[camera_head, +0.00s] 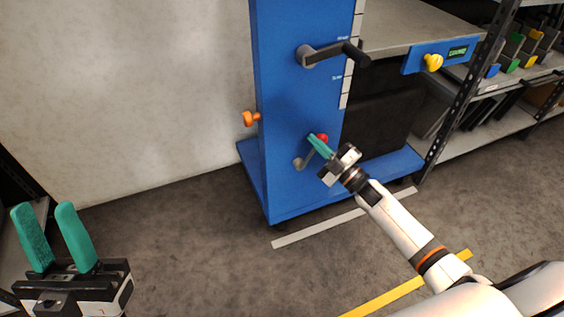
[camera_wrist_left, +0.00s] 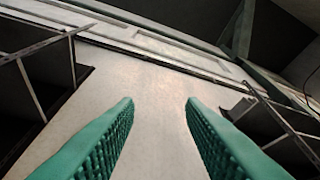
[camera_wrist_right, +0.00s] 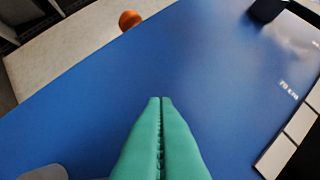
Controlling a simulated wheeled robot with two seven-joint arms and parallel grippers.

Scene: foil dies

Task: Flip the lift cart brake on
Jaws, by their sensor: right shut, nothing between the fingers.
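The blue lift cart (camera_head: 285,110) stands against the wall in the head view, and its blue face fills much of the right wrist view (camera_wrist_right: 190,70). A grey lever with a red knob (camera_head: 322,138), seemingly the brake, sits low on the cart; its grey arm (camera_head: 301,162) points down-left. My right gripper (camera_head: 313,138) is shut and empty, its teal fingertips beside the red knob; I cannot tell if they touch. In the right wrist view the shut fingers (camera_wrist_right: 161,100) point at the blue face. My left gripper (camera_head: 48,215) is open and empty, away from the cart; its fingers show apart in the left wrist view (camera_wrist_left: 160,105).
A black crank handle (camera_head: 335,53) sticks out above the lever. An orange knob (camera_head: 251,118) is on the cart's left side. A blue panel with a yellow knob (camera_head: 433,62) and shelving (camera_head: 455,110) stand to the right.

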